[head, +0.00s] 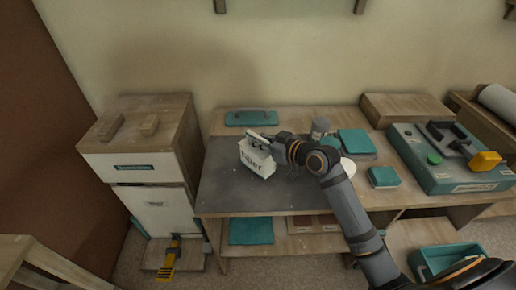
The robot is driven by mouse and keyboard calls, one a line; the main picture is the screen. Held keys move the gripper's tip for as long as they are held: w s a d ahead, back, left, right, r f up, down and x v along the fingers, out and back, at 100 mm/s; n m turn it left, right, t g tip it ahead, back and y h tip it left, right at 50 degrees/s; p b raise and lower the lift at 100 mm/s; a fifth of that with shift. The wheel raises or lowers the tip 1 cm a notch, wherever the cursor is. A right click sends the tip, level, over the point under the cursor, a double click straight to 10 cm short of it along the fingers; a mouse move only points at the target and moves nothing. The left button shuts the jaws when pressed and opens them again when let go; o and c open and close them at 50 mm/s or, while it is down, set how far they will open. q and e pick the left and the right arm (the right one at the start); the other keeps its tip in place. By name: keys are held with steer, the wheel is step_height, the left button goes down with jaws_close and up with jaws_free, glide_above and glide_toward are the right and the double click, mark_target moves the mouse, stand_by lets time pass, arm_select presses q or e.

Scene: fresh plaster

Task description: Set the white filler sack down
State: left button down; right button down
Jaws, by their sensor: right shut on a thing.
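The white filler sack (256,160), with "Filler" printed on its front, is at the left part of the dark mat (222,190) on the wooden bench. My right gripper (262,143) is shut on the top of the sack, with its arm reaching in from the lower right. The sack looks upright and slightly tilted. I cannot tell whether its base touches the mat. My left gripper is not in view.
A teal float (250,118) lies behind the sack. A grey container (320,127), teal boxes (384,177) and a teal case (440,170) stand to the right. A wooden-topped white cabinet (150,165) stands left of the bench. The mat's front left is clear.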

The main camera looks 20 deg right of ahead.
mark_target(258, 149)
step_height(258, 149, down, 3)
steer(key=shift+f, duration=0.1)
steer(key=c, duration=1.8)
jaws_free()
steer(key=shift+f, duration=0.2)
steer(key=o, duration=0.4)
steer(key=shift+r, duration=0.1)
